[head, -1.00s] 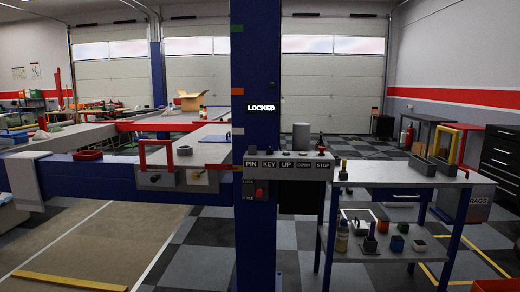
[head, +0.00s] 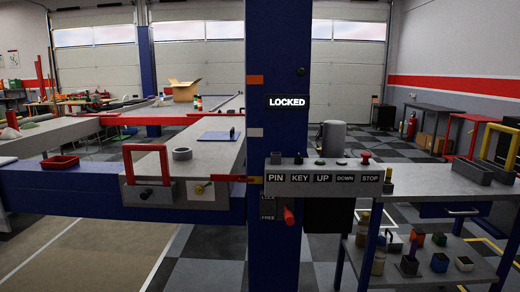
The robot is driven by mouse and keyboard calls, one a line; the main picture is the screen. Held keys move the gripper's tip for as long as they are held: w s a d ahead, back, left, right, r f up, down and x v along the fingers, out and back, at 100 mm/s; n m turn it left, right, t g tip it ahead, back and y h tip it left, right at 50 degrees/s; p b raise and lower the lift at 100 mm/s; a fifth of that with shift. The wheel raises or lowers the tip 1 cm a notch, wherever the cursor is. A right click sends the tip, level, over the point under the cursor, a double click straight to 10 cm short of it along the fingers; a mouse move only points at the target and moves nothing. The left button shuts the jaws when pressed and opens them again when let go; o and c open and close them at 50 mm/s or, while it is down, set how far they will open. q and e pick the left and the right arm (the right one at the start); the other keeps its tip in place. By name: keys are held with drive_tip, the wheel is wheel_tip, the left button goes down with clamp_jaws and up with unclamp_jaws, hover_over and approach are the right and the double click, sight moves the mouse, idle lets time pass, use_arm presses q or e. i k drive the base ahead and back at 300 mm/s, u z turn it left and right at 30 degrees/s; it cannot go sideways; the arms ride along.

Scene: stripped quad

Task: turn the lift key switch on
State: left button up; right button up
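The lift control box (head: 330,186) is a grey panel on the right side of the blue lift post (head: 268,60). Its front labels read PIN, KEY, UP, DOWN and STOP. The key switch (head: 298,159) is a small dark knob on top of the box above the KEY label; its turn position is too small to tell. A red STOP button (head: 366,158) sits at the right end. A sign on the post (head: 287,101) reads LOCKED. A red lever (head: 289,215) is by the LOCK/FREE plate below the box. Neither of my grippers is in view.
A grey-topped bench (head: 430,184) with bins and small pots on its lower shelf stands right of the box. A lift arm (head: 205,165) with a red frame (head: 146,165) extends left of the post. Checkered floor is open at lower left of the post.

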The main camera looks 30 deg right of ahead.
sight(298, 160)
drive_tip(key=z, duration=0.3)
drive_tip(key=i, duration=1.05)
drive_tip(key=z, duration=1.25)
drive_tip(key=i, duration=0.4)
drive_tip(key=z, duration=0.2)
